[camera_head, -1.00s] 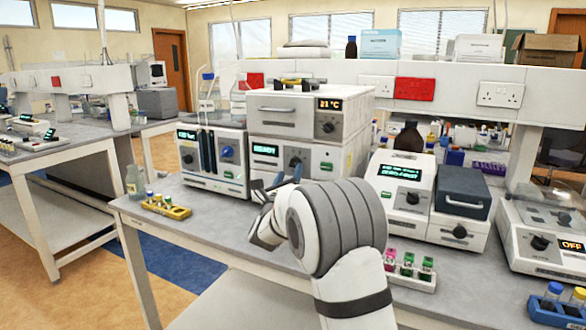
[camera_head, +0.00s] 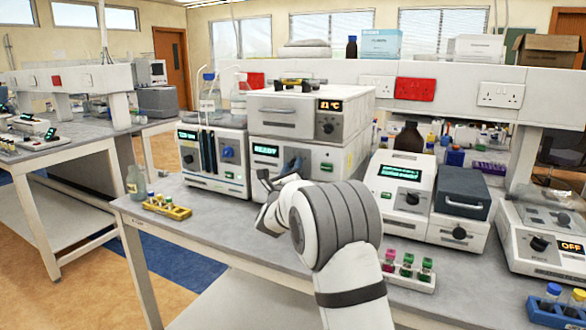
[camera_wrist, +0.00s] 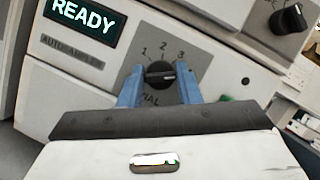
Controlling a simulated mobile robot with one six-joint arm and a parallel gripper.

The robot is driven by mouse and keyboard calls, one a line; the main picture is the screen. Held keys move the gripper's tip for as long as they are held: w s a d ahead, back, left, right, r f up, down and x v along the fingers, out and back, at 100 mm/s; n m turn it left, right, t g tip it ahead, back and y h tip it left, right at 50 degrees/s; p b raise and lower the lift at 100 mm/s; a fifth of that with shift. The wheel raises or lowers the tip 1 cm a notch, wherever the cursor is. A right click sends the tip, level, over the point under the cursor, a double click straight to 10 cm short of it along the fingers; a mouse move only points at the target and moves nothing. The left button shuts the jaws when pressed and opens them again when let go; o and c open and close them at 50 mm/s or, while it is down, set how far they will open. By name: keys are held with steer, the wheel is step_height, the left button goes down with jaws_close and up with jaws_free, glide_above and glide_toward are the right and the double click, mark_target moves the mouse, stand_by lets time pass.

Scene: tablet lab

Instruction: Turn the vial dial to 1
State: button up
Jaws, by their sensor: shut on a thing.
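The vial dial (camera_wrist: 160,73) is a black round knob with a grip bar, on a grey panel marked 1, 2 and 3 above it. A light mark shows on its bar; I cannot tell for sure which number it points at. My gripper (camera_wrist: 160,82) has its two blue fingers on either side of the knob, shut on it. In the head view, my gripper (camera_head: 292,166) reaches the front of the white autosampler (camera_head: 264,168), whose green screen reads READY.
Another black knob (camera_wrist: 288,19) sits on the unit above, which shows a °C display. A green-screened instrument (camera_head: 397,190) stands right, with a rack of colored vials (camera_head: 408,272) before it. A yellow vial rack (camera_head: 166,208) lies left.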

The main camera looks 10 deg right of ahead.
steer(key=shift+c, duration=1.4)
